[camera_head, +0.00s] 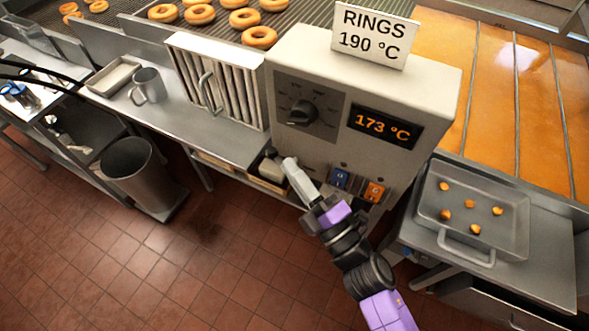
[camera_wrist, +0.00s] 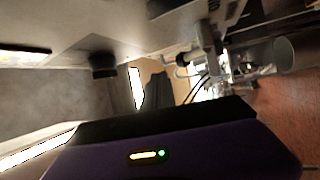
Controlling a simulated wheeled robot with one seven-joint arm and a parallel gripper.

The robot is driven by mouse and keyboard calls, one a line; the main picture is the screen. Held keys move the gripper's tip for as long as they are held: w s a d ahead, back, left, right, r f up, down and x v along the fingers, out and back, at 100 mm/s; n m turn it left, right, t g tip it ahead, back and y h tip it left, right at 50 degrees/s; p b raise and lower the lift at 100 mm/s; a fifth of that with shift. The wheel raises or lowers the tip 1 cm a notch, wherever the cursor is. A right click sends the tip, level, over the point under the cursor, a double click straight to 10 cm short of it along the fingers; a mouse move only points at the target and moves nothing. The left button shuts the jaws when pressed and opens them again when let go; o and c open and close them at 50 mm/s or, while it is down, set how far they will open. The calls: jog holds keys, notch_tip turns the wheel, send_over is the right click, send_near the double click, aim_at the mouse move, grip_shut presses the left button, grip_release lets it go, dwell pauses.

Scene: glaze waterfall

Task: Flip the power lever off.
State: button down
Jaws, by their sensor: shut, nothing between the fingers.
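The grey control box (camera_head: 318,70) stands at the centre of the head view. A small dark round knob (camera_head: 271,153), which looks like the end of the power lever, shows low at the box's left front. Its shaft and exact position are hard to make out. My gripper (camera_head: 288,162) is shut and empty, its pale fingertips just right of that knob; I cannot tell whether they touch. In the wrist view, my purple gripper housing fills the bottom, and a dark knob (camera_wrist: 103,66) juts from a pale surface; I cannot tell which knob it is.
The box front also has a black dial (camera_head: 300,112), a display (camera_head: 384,126) reading 173 °C, a blue switch (camera_head: 340,178) and an orange switch (camera_head: 374,192). A "RINGS 190 °C" sign (camera_head: 368,33) stands on top. A metal tray (camera_head: 505,240) is at right.

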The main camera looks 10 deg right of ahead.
jog(key=s+d+r+b, duration=0.1)
jog(key=s+d+r, duration=0.2)
jog(key=s, duration=0.5)
jog(key=shift+s+d+r, duration=0.15)
jog(key=shift+d+r, duration=0.1)
jog(key=shift+d, duration=0.55)
